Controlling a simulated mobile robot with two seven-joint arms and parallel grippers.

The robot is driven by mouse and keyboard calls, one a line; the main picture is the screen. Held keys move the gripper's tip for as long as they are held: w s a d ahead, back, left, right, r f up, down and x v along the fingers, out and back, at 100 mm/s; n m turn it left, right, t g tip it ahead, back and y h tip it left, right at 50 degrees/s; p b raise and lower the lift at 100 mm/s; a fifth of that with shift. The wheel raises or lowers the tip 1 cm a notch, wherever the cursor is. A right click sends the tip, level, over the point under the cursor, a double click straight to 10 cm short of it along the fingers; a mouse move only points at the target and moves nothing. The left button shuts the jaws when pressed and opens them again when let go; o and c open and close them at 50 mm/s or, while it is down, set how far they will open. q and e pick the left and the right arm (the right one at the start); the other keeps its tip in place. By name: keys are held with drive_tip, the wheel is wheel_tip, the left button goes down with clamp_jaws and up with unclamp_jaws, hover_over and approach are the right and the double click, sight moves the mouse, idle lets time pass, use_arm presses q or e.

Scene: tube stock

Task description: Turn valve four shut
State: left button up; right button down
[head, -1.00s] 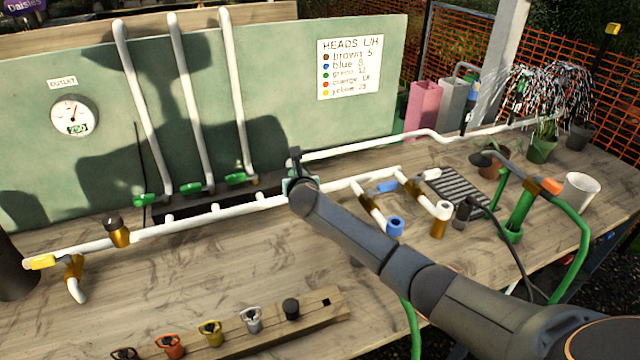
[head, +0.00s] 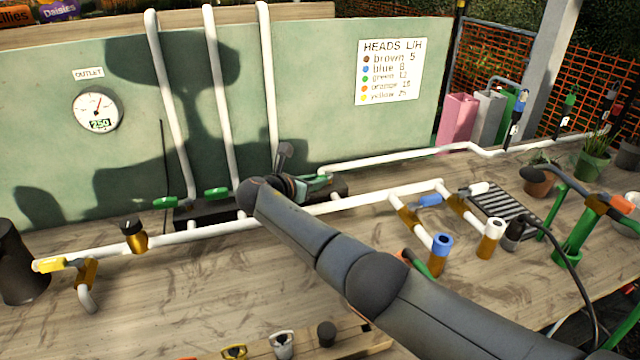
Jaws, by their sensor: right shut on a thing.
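My right gripper (head: 301,187) is at the near end of the long white pipe (head: 400,155) that runs right along the panel's foot. It is shut on a green valve handle (head: 320,182), partly hidden by the gripper. Two other green valve handles, the left one (head: 165,202) and the middle one (head: 216,193), sit at the feet of the first two upright pipes. The foot of the third upright pipe (head: 268,90) is behind my arm, and its handle is hidden. My left gripper is not in view.
The outlet gauge (head: 98,110) on the green panel shows 250. A sign (head: 390,70) lists heads by colour. Blue-handled (head: 430,200) and white-handled (head: 474,189) branches stand right of my arm. A wooden rack (head: 370,340) is at the front. Bare tabletop lies at front left.

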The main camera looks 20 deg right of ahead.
drive_tip(key=shift+a, duration=0.1)
idle(0.5)
drive_tip(key=c, duration=0.8)
unclamp_jaws()
drive_tip(key=shift+w, duration=0.1)
drive_tip(key=shift+o, duration=0.2)
drive_tip(key=p+v, duration=0.2)
drive_tip(key=v, duration=1)
drive_tip(key=shift+a, duration=0.2)
drive_tip(key=shift+r, duration=0.1)
